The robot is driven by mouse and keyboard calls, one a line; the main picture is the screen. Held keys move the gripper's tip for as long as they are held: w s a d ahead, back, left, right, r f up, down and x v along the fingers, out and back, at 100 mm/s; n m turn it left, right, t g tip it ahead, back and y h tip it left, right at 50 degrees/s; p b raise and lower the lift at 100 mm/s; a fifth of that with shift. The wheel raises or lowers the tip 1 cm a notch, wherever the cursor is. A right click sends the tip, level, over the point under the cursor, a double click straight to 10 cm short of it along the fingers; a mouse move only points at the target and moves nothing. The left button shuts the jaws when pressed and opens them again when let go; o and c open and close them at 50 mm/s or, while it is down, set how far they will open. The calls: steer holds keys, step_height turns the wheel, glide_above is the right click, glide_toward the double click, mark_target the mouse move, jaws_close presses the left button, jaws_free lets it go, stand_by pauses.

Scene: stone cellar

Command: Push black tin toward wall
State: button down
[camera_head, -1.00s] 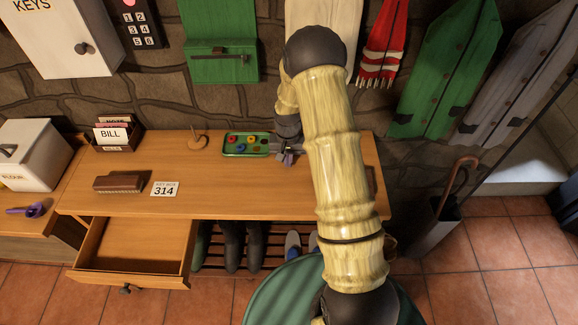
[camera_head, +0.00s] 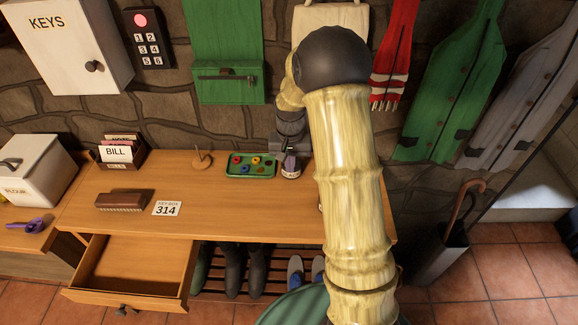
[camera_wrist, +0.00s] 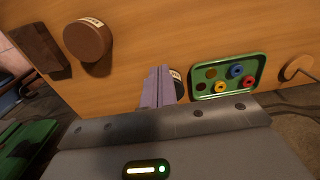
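My gripper (camera_wrist: 158,85) shows in the wrist view with its two purple-grey fingers together, nothing seen between them. Right behind the fingers is a dark labelled tin (camera_wrist: 177,78), mostly hidden; I cannot tell whether they touch. In the head view its pale label (camera_head: 291,173) shows just below my gripper (camera_head: 290,161), right of the green tray. A second round tin with a brown lid and a label (camera_wrist: 88,41) stands farther left in the wrist view; my arm mostly hides that spot in the head view. Which tin is the black one is unclear.
A green tray (camera_wrist: 195,92) with coloured rings lies beside the fingers. A wooden peg stand (camera_head: 201,160), a brush (camera_head: 123,201), a number card (camera_head: 167,208) and a letter holder (camera_head: 121,165) stand on the bench (camera_head: 235,215). A drawer (camera_head: 135,268) is open. The stone wall is behind.

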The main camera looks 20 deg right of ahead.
steer(key=shift+d, duration=0.2)
steer(key=s+a+r+n+t, duration=0.1)
steer(key=s+r, duration=0.3)
steer(key=s, duration=0.6)
steer(key=s+a+r+n+t, duration=0.1)
steer(key=s+r, duration=0.3)
steer(key=s, duration=0.5)
steer(key=shift+s+a+n+t, duration=0.3)
steer(key=shift+s+a+n, duration=0.05)
steer(key=shift+a+n, duration=0.55)
